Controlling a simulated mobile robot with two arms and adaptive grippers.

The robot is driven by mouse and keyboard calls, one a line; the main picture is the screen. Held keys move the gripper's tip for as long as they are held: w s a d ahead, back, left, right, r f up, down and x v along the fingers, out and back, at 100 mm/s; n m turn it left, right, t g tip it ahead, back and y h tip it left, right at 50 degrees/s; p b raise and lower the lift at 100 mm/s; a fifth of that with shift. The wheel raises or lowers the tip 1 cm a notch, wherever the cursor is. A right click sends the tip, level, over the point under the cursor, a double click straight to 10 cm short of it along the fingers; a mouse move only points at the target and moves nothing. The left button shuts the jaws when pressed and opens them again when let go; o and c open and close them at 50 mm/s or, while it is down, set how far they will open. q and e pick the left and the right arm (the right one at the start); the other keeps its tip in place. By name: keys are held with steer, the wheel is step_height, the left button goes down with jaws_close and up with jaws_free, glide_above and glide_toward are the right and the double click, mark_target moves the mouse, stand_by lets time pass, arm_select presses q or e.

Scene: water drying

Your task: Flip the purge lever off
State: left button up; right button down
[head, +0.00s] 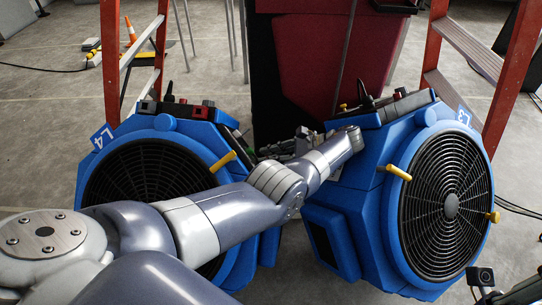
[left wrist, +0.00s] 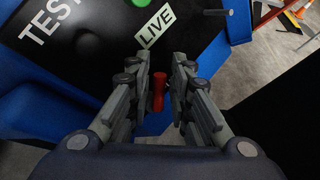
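A red lever (left wrist: 158,92), a short cylinder, stands between the fingers of my left gripper (left wrist: 162,62) in the left wrist view. The fingers are apart, with a narrow gap to the lever visible. A black panel (left wrist: 95,75) with the words TEST and LIVE and a green button (left wrist: 141,2) lies beyond the fingertips. In the head view my left gripper (head: 284,148) is between the two blue fans, pointing left at the fan marked L4 (head: 165,127). I cannot make out the lever there.
The second blue fan (head: 368,190), marked L3, stands close on the right, beside my left wrist. Yellow knobs (head: 397,172) stick out of the fans. A dark red bin (head: 335,55) and orange ladders (head: 110,60) stand behind. The grey floor shows around them.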

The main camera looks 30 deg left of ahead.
arm_select(q)
step_height(320, 180, up, 10)
stand_by(0.8)
